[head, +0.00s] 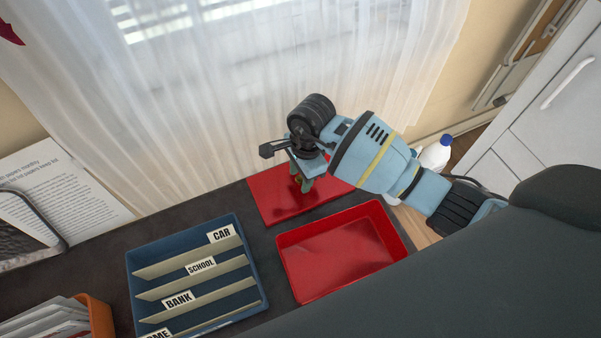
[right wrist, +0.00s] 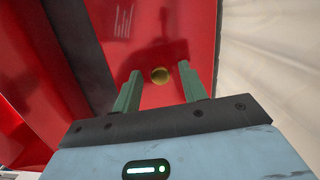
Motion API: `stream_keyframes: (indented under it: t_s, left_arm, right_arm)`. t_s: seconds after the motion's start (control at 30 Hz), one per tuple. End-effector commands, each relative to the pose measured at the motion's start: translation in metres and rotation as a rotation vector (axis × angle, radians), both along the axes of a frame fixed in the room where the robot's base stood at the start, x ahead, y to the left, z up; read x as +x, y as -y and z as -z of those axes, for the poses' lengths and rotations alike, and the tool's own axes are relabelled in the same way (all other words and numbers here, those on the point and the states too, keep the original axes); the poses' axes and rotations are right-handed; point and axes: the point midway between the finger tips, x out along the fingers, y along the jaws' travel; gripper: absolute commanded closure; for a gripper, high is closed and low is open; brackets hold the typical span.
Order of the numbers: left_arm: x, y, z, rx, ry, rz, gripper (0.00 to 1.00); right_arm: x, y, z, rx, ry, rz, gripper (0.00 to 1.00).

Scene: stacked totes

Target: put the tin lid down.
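The tin lid (head: 275,197) is a flat red rectangle with a small brass knob. It appears to lie flat on the dark tabletop behind the open red tin (head: 343,258), apart from it. My right gripper (head: 302,180) is over the lid and hides part of it. In the right wrist view the brass knob (right wrist: 160,75) shows between the two green fingers of the right gripper (right wrist: 161,86), with a gap on each side. The lid also fills much of that view (right wrist: 150,35). My left gripper is not in view.
A blue sorter (head: 135,262) with labelled dividers stands left of the tin. An orange holder (head: 101,318) with papers is at the front left. A printed sheet (head: 58,185) stands at the far left. A white bottle with a blue cap (head: 436,154) is at the right. A curtain (head: 240,90) hangs behind.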

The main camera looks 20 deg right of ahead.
Motion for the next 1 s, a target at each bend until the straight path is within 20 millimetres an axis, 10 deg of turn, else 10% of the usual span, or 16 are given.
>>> stream_keyframes:
  t_s: [0.27, 1.0]
  left_arm:
    - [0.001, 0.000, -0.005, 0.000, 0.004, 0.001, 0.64]
    - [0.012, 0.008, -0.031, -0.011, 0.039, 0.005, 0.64]
  right_arm:
    - [0.001, 0.001, -0.012, -0.001, 0.002, 0.000, 0.57]
    - [0.002, 0.014, -0.121, 0.000, 0.001, -0.001, 0.57]
